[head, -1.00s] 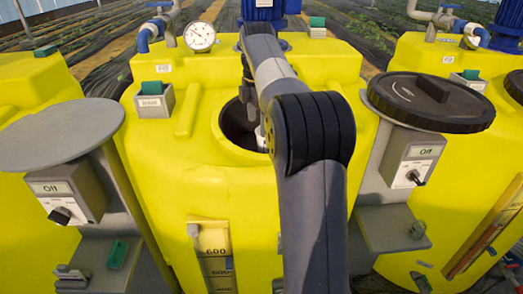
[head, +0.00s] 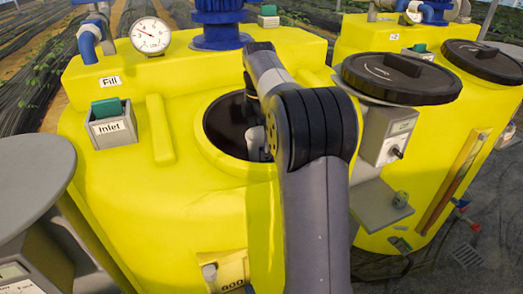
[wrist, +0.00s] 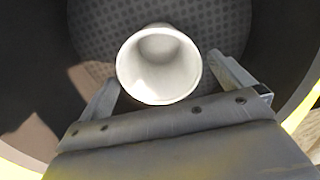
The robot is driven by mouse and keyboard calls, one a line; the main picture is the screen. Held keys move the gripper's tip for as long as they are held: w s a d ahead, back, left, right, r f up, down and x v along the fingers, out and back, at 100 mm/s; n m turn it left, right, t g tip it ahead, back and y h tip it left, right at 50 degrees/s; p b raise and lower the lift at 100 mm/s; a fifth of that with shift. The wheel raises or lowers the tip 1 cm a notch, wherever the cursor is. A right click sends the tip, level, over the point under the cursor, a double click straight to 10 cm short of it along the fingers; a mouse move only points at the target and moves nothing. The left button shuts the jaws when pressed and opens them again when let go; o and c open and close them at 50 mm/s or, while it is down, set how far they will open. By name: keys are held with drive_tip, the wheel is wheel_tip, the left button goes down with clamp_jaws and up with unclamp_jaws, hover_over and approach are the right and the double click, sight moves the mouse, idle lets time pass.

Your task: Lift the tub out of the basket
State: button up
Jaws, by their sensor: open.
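The tub (wrist: 159,64) is a white, round, open-topped cup in the wrist view. It stands in the basket (wrist: 95,28), whose dark floor is perforated. My gripper (wrist: 168,80) is open, with one finger on each side of the tub; I cannot tell whether either touches it. The tub's lower part is hidden by its own rim. In the head view my arm reaches down into the round dark opening (head: 226,118) of the yellow tank, and the gripper's fingers and the basket floor are hidden there.
The yellow tank (head: 110,190) has an inlet box (head: 112,128), a gauge (head: 152,36) and a blue motor (head: 218,20) around the opening. A black lid (head: 400,78) rests at the right above a grey control box (head: 385,138). A grey round plate (head: 30,175) stands at left.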

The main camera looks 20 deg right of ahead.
drive_tip(key=shift+d+f+p, duration=0.15)
drive_tip(key=shift+f+p, duration=0.1)
drive_tip(key=shift+f, duration=1.1)
drive_tip(key=shift+d+f+p, duration=0.1)
drive_tip(key=shift+f+p, duration=0.1)
drive_tip(key=shift+f, duration=1.15)
drive_tip(key=shift+c, duration=0.6)
drive_tip(key=c, duration=0.8)
